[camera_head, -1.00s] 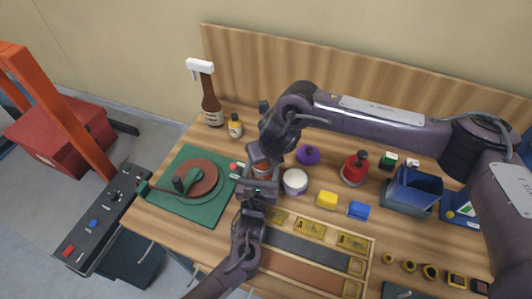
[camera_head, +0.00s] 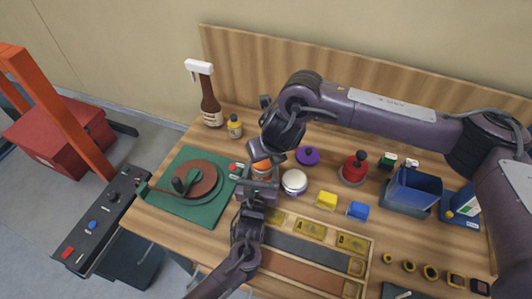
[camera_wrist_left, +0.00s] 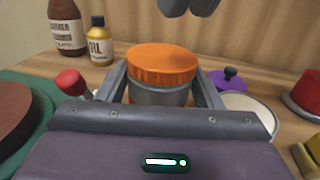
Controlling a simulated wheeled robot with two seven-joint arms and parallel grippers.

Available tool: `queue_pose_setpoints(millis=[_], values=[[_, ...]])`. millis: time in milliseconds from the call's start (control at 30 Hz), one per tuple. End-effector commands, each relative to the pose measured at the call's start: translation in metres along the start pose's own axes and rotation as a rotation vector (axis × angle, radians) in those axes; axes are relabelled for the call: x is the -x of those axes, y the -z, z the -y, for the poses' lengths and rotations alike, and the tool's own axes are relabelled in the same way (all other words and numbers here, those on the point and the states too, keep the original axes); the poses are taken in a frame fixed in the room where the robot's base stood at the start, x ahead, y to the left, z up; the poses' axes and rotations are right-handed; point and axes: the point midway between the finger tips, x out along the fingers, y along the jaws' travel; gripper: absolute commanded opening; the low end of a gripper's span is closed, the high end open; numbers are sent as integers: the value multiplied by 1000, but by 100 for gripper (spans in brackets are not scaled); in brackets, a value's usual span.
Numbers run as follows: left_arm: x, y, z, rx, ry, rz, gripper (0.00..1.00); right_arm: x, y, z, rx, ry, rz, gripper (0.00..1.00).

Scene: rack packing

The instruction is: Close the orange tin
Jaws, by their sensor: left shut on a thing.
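The orange tin (camera_wrist_left: 160,97) stands upright on the table between the fingers of my left gripper (camera_wrist_left: 164,100), which is shut on its body. Its orange lid (camera_wrist_left: 162,64) rests on top and looks about level; whether it is fully seated I cannot tell. A grey band of the body shows beneath the lid. In the head view the lid (camera_head: 262,163) shows just beyond my left gripper. My right gripper hangs above the tin, apart from the lid; its dark tips (camera_wrist_left: 188,6) show at the top of the wrist view. Their opening is unclear.
A white-topped tin (camera_head: 294,182) and a purple lid (camera_head: 307,156) stand close to the right. A green mat (camera_head: 190,212) with a brown disc lies left. An oil bottle (camera_head: 235,127) and a brown bottle (camera_head: 211,105) stand behind. A compartment rack (camera_head: 300,250) lies in front.

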Motion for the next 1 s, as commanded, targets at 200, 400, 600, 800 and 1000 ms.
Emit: queue_pose_setpoints(millis=[200,400,600,800,1000], values=[[0,-2,0,1,0,3,72,0,0,0,0,0,0,15],[0,-1,0,1,0,2,86,0,0,0,0,0,0,15],[2,0,0,0,0,1,86,-1,0,0,0,0,0,15],[28,2,0,0,1,-1,86,-6,3,0,0,-1,0,15],[61,2,0,1,2,1,86,-12,5,0,0,-1,1,15]])
